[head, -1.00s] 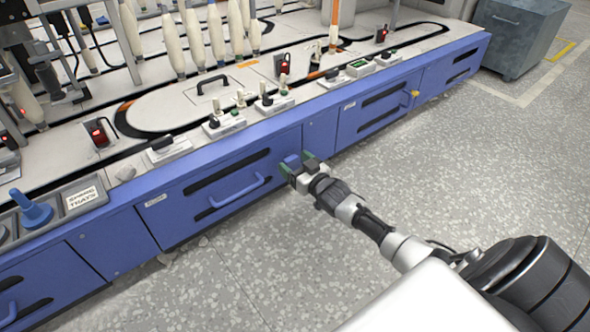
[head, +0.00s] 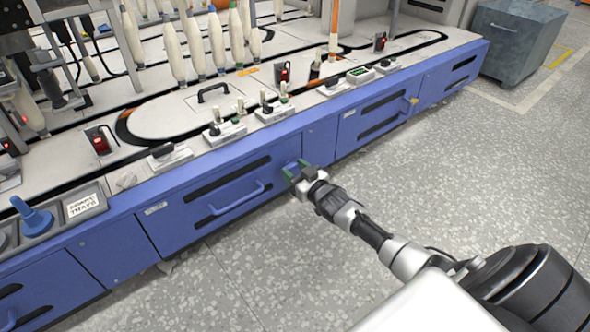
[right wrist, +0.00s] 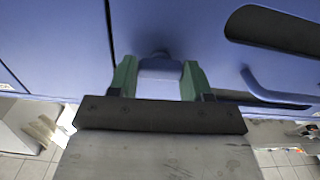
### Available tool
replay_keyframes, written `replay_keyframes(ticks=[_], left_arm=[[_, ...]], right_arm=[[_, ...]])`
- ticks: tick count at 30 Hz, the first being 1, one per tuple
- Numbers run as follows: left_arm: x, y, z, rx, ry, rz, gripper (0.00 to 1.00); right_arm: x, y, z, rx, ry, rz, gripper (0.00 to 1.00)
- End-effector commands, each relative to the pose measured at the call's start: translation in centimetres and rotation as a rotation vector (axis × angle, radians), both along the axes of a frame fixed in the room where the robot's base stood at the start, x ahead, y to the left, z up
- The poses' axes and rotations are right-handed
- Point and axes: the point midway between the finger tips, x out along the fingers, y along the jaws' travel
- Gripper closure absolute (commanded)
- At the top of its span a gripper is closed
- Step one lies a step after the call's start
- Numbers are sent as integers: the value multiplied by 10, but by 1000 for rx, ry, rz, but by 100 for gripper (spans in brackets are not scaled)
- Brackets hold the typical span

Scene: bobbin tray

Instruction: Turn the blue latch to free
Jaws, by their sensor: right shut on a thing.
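The blue latch (head: 292,166) sits on the blue front panel, just right of the drawer with the blue bar handle (head: 237,198). My right gripper (head: 295,170) reaches it from the front, with its green fingers on either side of it. In the right wrist view the latch (right wrist: 160,80) is a blue block between the two green fingers (right wrist: 159,82), which are shut on it. Its base near the panel is partly visible. My left gripper is not in view.
The machine's work surface (head: 150,115) above carries bobbins, switches and a black handle. A yellow latch (head: 413,101) sits on the panel farther right. A grey bin (head: 517,38) stands at the back right. The speckled floor (head: 430,160) in front is clear.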

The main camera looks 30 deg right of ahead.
Motion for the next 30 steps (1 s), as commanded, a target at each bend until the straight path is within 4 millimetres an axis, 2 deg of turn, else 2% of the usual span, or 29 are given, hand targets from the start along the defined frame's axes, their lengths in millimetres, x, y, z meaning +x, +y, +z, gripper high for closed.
replay_keyframes(ticks=[15,30], left_arm=[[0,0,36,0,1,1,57],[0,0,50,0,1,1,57]], right_arm=[[0,1,2,-406,-29,0,75],[0,1,0,-880,-68,0,75]])
